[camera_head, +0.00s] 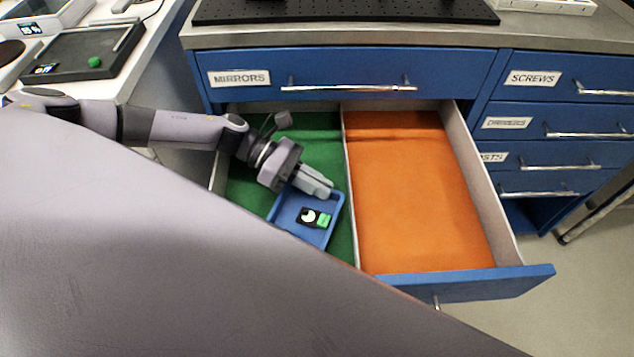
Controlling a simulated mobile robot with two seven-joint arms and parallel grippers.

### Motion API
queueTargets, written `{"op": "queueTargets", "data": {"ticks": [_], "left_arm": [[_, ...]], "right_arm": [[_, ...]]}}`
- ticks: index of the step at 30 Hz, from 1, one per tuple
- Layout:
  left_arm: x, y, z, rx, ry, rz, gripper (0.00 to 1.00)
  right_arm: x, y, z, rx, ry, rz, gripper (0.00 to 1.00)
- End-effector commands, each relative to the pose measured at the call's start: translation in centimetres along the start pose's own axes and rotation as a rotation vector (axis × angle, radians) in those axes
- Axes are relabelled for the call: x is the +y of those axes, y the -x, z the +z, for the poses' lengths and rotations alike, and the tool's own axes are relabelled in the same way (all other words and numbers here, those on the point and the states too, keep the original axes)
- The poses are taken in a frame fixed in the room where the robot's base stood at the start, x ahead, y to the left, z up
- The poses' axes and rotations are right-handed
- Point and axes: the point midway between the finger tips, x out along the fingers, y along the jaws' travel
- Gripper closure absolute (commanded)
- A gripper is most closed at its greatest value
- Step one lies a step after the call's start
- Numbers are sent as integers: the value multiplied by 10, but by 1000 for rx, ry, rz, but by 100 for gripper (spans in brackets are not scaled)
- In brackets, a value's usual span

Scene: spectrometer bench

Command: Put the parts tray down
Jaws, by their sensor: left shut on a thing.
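The parts tray (284,219) is blue and shallow. It shows over the green-lined left compartment (341,180) of an open drawer. A small black part with a white disc and a green block (314,217) lies in it. My left gripper (325,190) is at the tray's far edge and is shut on it. I cannot tell whether the tray touches the green lining. The tray's near left side is partly hidden by a large grey surface of mine in the foreground. My right gripper is not in view.
The drawer's right compartment (418,190) is orange-lined and empty, beyond a thin divider (350,190). The shut MIRRORS drawer (345,66) sits above. More shut drawers, including SCREWS (570,75), are at the right. A black breadboard (345,10) lies on the bench top.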

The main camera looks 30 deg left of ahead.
Motion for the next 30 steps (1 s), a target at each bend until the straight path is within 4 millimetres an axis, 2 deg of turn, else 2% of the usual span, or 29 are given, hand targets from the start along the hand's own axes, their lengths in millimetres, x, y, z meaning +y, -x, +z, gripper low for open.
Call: {"op": "queueTargets", "data": {"ticks": [1,3,4,16,24,30], "left_arm": [[0,-2,-4,-1,1,-1,100],[0,-1,-2,1,0,-1,72],[0,-1,-2,1,0,-1,67],[-1,2,5,0,0,0,67],[0,49,0,1,1,2,67],[0,72,0,1,0,0,67]], "right_arm": [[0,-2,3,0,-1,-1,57],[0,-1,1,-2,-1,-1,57],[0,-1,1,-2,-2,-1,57],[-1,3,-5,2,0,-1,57],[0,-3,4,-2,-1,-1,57],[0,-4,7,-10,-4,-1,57]]}}
